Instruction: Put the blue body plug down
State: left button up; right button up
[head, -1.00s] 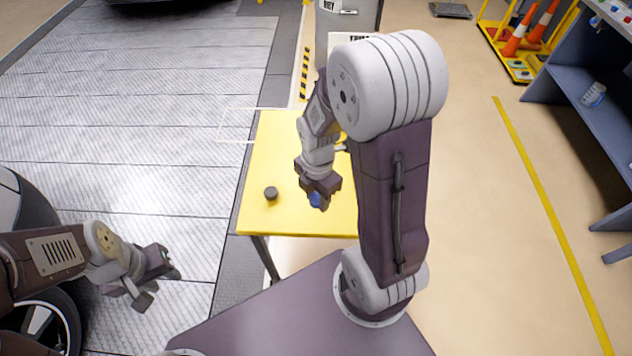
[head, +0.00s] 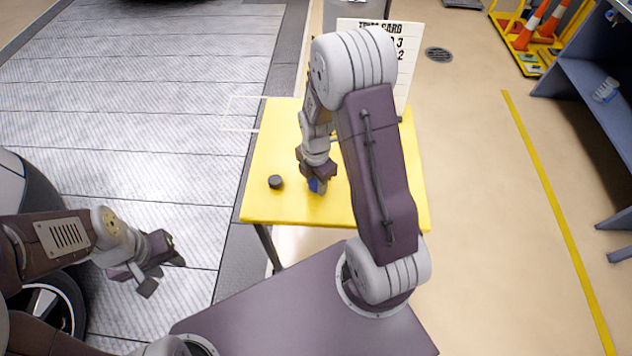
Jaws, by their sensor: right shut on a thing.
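The blue body plug (head: 314,185) is in my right gripper (head: 316,184), partly hidden by the jaws. My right gripper is shut on it, low over the front part of the yellow table (head: 285,210). I cannot tell whether the plug touches the tabletop. My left gripper (head: 163,268) is off to the left of the table, over the grey floor plates; its jaws are apart and empty.
A black round cap (head: 276,182) lies on the table just left of my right gripper. A white sign with printed text (head: 404,60) stands at the table's back right. A car wheel (head: 45,310) is at the lower left.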

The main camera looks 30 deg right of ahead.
aim_at(316, 182)
jog(key=o, duration=1.1)
jog(key=shift+f, duration=0.15)
jog(key=shift+c, duration=0.2)
jog(key=shift+r, duration=0.3)
notch_tip(316, 182, up, 12)
jog(key=p, duration=0.2)
jog(key=s+a+m, duration=0.2)
jog(key=s+m, duration=0.2)
jog(key=m, duration=0.6)
jog(key=s+a+f+m+t, duration=0.1)
jog(key=s+a+m, duration=0.2)
jog(key=m, duration=0.8)
jog(key=shift+s, duration=0.75)
